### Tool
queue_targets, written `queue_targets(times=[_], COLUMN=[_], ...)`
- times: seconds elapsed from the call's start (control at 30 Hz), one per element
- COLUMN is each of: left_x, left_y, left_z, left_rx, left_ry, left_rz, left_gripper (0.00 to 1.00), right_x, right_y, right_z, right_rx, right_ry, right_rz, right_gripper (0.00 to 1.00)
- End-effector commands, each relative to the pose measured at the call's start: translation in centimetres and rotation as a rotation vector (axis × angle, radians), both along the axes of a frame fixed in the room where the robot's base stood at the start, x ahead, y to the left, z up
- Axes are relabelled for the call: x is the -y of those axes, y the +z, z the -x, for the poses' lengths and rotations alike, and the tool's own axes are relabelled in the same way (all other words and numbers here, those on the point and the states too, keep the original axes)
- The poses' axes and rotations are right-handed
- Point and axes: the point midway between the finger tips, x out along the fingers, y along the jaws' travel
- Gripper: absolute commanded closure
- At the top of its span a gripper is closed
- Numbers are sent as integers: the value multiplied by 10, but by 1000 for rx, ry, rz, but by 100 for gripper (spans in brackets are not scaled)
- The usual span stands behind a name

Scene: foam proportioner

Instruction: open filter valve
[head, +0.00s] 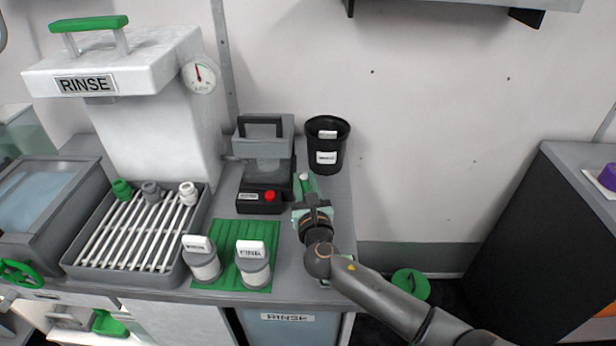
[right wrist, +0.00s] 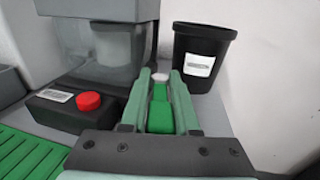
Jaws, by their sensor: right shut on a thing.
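My right gripper (head: 306,186) reaches in from the lower right, just right of the grey machine with the red button. It is shut on a green handle, which shows between the pale green fingers in the right wrist view (right wrist: 160,117). A small white tip (right wrist: 160,77) shows just beyond the handle. The handle may belong to the filter valve, but the fingers hide its base and I cannot tell whether the valve is open. My left gripper is not in view.
The machine's red button (head: 269,196) is close left of my right gripper. A black bin (head: 326,150) stands behind it. Two white-capped containers stand on a green mat (head: 231,231). A rack (head: 127,262) and the RINSE unit (head: 150,125) are further left.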

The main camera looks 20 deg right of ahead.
Motion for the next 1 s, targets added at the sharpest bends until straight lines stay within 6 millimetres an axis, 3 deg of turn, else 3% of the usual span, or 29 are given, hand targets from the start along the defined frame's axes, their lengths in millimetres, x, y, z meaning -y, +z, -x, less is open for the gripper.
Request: queue_targets(times=[0.4, 0.97, 1.0], left_x=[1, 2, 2], left_y=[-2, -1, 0], left_z=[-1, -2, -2], left_rx=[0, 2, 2], left_ry=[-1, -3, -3], left_rz=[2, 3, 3], left_gripper=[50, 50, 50], right_x=[-4, -3, -3], right_y=[-3, -3, -3], right_z=[0, 0, 0], right_rx=[-6, -7, -7], right_ry=[-185, -210, -210], right_rz=[-1, -1, -1], right_gripper=[100, 100, 66])
